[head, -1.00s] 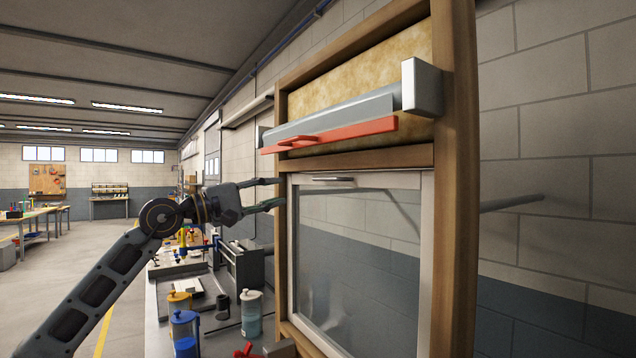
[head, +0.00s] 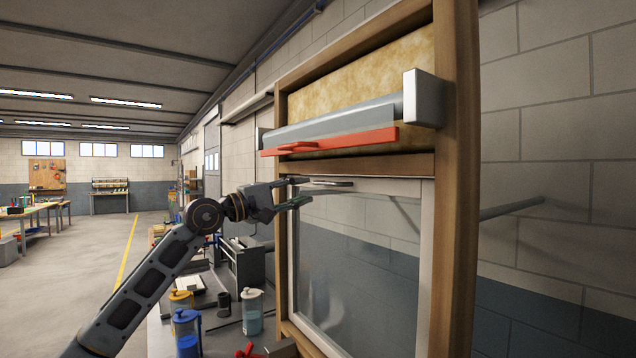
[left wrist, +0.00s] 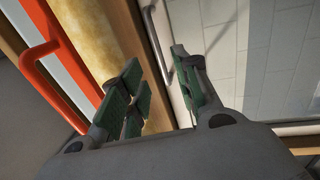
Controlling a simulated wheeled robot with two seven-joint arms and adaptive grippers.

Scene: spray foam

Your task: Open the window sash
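The window sash (head: 427,262) is a pale frame around a clear pane, set within a wooden surround. Its thin grey bar handle (head: 331,184) lies along the top rail. The handle also shows in the left wrist view (left wrist: 153,40), running up between my fingers. My left gripper (head: 305,191) reaches the handle's left end from the left, one finger above the other. In the left wrist view my left gripper (left wrist: 158,75) is open, fingers apart, with the handle ahead in the gap and not clamped. My right gripper is not in view.
A red bar with a loop grip (head: 340,140) runs just above the sash, below a grey roller (head: 335,122). The wooden surround (head: 456,200) stands close on the right.

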